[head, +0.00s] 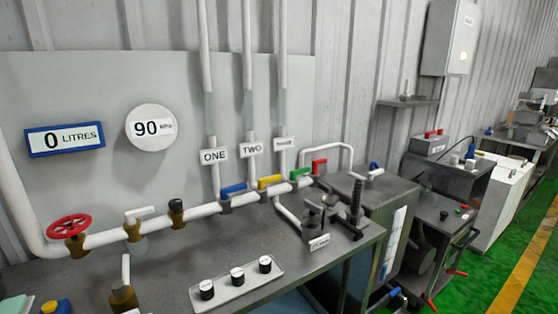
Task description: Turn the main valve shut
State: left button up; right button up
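A red handwheel valve (69,226) sits on a brass body at the left end of the white horizontal pipe (104,239). No label on it can be read as the main valve. Along the same pipe to the right are a white lever (140,211) on a brass body and a dark-capped brass fitting (176,208). Further right are blue (233,188), yellow (269,181), green (300,173) and red (319,166) handles. Neither of my grippers shows in the head view.
The grey bench (190,262) carries a plate with black knobs (237,277) and a brass fitting (122,298) near its front. Dark metal equipment (350,212) stands at its right end. A "0 LITRES" display (64,139) and a "90" dial (151,128) hang behind.

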aim_at(70, 230)
jog(key=u, duration=1.45)
jog(key=j, duration=0.25)
jog(key=k+j, duration=0.15)
